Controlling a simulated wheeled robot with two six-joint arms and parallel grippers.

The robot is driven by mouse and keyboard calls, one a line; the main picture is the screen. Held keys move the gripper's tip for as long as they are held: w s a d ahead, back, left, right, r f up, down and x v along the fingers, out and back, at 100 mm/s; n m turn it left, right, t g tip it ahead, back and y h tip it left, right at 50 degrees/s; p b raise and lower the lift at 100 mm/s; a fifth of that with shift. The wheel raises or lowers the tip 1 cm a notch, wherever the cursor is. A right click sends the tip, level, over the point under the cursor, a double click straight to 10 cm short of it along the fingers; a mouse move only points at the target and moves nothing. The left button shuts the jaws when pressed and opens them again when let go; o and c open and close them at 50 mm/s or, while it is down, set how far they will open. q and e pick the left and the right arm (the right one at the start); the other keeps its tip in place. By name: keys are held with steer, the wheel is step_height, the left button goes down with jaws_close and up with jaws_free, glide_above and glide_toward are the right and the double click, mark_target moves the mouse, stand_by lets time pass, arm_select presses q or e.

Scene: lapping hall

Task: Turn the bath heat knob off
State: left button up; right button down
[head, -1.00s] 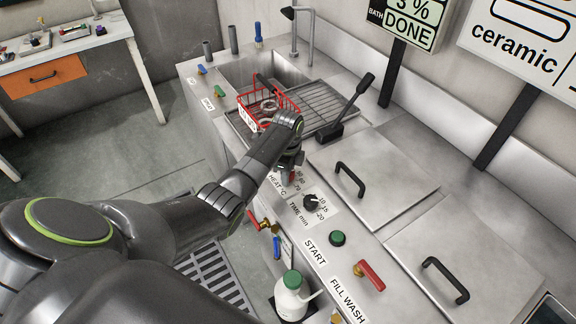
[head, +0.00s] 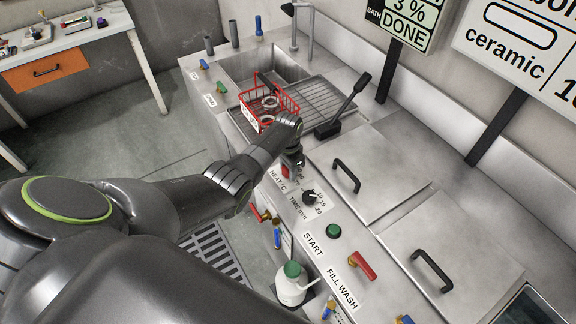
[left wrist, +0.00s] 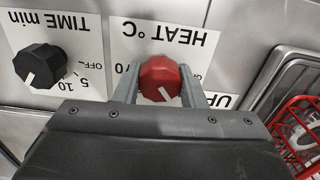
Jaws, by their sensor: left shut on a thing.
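The bath heat knob is red and sits on the HEAT °C plate; in the left wrist view the heat knob (left wrist: 160,78) is between the two grey fingers of my left gripper (left wrist: 160,92). Its white pointer line faces toward the gripper body, slightly right. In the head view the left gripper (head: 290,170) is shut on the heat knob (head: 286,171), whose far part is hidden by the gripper. My right gripper is not in view.
The black TIME knob (left wrist: 40,65) is beside the heat knob. A green START button (head: 334,231) and a red-handled valve (head: 362,265) lie along the panel. A red wire basket (head: 268,105) stands behind the arm. Two lids with black handles cover the right side.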

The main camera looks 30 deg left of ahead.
arm_select(q)
steer(key=n+p, duration=0.1)
steer(key=n, duration=0.3)
steer(key=shift+r+n, duration=0.1)
steer(key=shift+n, duration=0.2)
steer(key=shift+n+p, duration=0.5)
steer(key=shift+n, duration=1.4)
steer(key=o, duration=1)
steer(key=shift+r, duration=0.3)
step_height(320, 180, up, 6)
steer(key=shift+f+p, duration=0.1)
steer(key=shift+p, duration=0.9)
step_height(320, 180, up, 11)
steer(key=shift+b, duration=0.4)
